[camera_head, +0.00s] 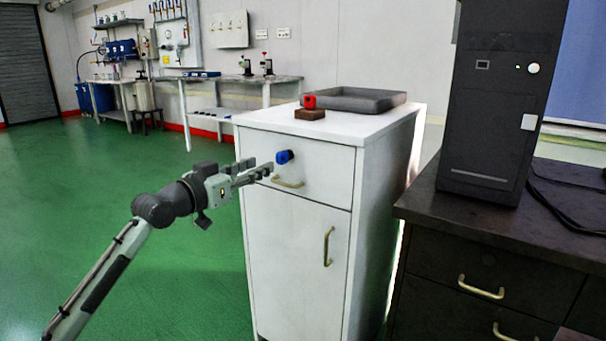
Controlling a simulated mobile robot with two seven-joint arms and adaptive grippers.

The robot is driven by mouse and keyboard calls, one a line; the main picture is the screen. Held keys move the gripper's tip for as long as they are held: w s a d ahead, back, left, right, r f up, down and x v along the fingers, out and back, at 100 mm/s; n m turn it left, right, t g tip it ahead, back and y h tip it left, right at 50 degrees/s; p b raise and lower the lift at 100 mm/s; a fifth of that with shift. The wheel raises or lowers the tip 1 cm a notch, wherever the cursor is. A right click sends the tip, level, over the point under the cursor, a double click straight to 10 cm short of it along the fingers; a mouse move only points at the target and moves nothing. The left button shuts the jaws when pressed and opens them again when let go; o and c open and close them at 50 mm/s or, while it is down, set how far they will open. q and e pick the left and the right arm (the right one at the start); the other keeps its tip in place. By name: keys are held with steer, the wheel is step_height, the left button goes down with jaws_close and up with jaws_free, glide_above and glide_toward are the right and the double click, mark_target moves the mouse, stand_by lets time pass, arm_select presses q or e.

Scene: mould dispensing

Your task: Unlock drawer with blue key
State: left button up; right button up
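The blue key (285,156) sits at the front of the top drawer (315,172) of a white cabinet, above the drawer's brass handle (288,183). The drawer is closed. My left gripper (258,167) points right toward the key, its fingertips just left of it. Its two fingers look apart, with nothing seen between them. The key appears beyond the fingertips; contact cannot be made out. A red key-like piece (309,102) stands on a small brown block (309,114) on the cabinet top. My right gripper is out of view.
A grey tray (355,99) lies on the cabinet top. A cabinet door handle (328,247) sticks out below the drawer. A dark desk (500,231) with a black computer tower (500,100) stands at the right. Green floor (120,190) is open at the left.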

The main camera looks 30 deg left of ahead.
mark_target(278, 155)
arm_select(q)
steer(key=shift+w+d+r, duration=0.15)
steer(key=shift+w, duration=1.75)
steer(key=shift+w+d+r, duration=0.15)
steer(key=shift+w, duration=1.7)
jaws_close()
